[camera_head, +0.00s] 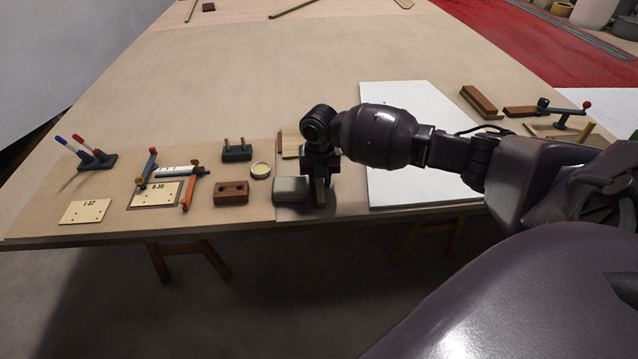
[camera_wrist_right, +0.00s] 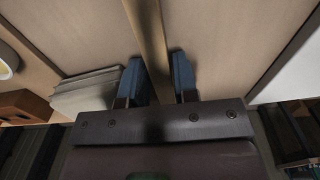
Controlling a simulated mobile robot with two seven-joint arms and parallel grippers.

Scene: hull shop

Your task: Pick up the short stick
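A narrow wooden stick (camera_wrist_right: 149,30) runs up from between the fingers of my right gripper (camera_wrist_right: 158,78) in the wrist view. The two blue-padded fingers stand apart, one on each side of the stick, with narrow gaps showing near the tips. In the head view my right gripper (camera_head: 319,189) points down at the front edge of the table, just left of the white sheet. A tan end of the stick shows at its fingers; most of the stick is hidden there by the gripper and arm. My left gripper is not in view.
A grey-green block (camera_head: 290,189) sits close left of the gripper, with a brown block (camera_head: 231,191) beyond it. A round tin (camera_head: 260,170), a dark two-peg holder (camera_head: 237,153) and clamps lie farther left. The white sheet (camera_head: 405,190) lies right. The far table is mostly clear.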

